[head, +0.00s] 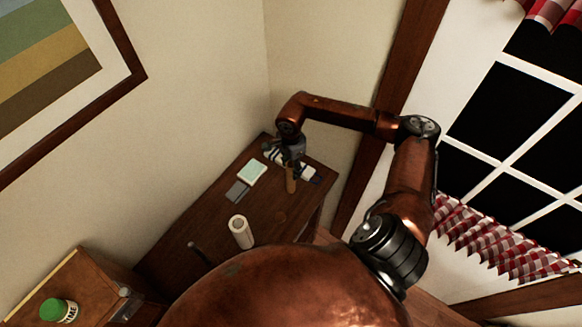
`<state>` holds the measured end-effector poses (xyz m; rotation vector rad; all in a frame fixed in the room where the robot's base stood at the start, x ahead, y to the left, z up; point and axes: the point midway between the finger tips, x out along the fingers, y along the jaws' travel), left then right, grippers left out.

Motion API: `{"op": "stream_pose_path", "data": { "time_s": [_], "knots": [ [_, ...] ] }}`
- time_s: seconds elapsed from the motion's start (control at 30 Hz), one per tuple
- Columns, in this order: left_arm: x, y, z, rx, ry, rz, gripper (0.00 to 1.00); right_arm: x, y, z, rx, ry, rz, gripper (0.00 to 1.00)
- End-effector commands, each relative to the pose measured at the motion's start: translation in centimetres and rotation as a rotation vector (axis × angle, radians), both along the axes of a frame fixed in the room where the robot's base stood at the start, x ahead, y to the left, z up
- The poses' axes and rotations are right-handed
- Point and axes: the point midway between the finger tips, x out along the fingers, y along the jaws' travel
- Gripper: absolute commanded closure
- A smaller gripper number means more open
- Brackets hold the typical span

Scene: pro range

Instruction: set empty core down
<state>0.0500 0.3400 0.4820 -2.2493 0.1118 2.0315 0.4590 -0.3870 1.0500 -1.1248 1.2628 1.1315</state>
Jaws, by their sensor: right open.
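A narrow brown tube (291,180), which looks like the empty core, is at the far right part of the dark wooden table (262,217). My right gripper (291,163) is open directly above the tube's top end, with its fingers close to it. The small picture does not show clearly whether they touch. The tube looks roughly upright, and its lower end seems to be at the table top. My left gripper is out of view.
A pale green pad (252,172) and a grey flat item (237,191) lie left of the tube. A dark rod (199,252) is at the near left. A green-lidded jar (55,309) stands on a separate cabinet.

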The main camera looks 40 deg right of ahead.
Motion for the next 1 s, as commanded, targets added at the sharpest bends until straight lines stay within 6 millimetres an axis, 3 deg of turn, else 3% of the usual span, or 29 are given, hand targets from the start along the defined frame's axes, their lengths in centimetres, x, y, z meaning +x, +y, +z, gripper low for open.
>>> {"op": "stream_pose_path", "data": {
  "time_s": [0.53,0.7,1.0],
  "knots": [
    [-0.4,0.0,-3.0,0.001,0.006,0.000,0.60,0.2,0.0,10.3,-0.001,-0.005,0.001,0.57],
    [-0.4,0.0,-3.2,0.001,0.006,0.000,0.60,0.1,0.0,11.7,0.000,-0.003,0.000,0.57],
    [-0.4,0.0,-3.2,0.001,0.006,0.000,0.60,0.1,0.0,12.0,0.000,-0.002,0.000,0.57]
  ]
}}
